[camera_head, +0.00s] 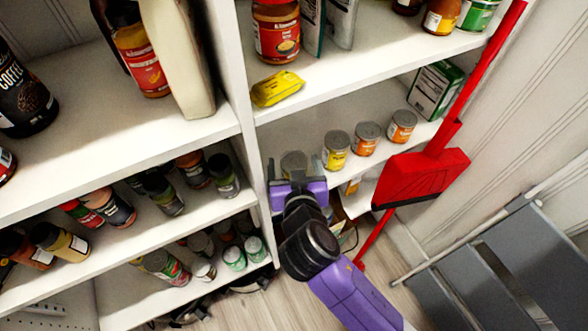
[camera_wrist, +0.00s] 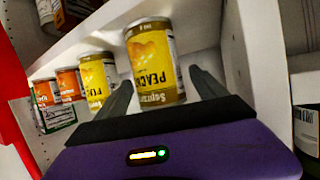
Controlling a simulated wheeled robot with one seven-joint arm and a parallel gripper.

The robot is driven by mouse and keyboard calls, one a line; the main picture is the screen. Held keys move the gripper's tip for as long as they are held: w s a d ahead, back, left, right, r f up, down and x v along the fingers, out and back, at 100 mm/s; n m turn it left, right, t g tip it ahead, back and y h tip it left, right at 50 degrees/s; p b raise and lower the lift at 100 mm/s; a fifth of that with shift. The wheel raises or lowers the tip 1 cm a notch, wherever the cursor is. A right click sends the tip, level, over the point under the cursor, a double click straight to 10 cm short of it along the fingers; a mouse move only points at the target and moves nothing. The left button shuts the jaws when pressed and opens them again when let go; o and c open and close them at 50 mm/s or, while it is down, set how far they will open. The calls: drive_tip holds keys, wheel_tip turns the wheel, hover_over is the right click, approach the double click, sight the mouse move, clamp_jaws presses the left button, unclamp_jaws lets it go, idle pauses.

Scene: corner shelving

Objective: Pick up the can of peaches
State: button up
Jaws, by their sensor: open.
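A yellow can of peaches (camera_wrist: 153,60) stands on the shelf, its label facing the wrist camera. My gripper (camera_wrist: 162,80) is open, with one finger to each side of this can; I cannot tell whether either finger touches it. In the head view the can (camera_head: 293,162) shows just beyond my gripper (camera_head: 294,176), partly hidden by it. A second yellow peach can (camera_wrist: 97,80) stands to the left in the wrist view, outside the fingers. It also shows in the head view (camera_head: 335,152).
Two orange-labelled cans (camera_head: 365,139) (camera_head: 402,127) stand farther along the same shelf, with a green-and-white box (camera_head: 436,90) behind. The upper shelf (camera_head: 350,72) is above my gripper. A red dustpan (camera_head: 425,175) and a grey step ladder (camera_head: 500,270) are at the right.

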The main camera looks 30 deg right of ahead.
drive_tip(key=shift+x, duration=1.3)
clamp_jaws()
drive_tip(key=shift+r, duration=0.1)
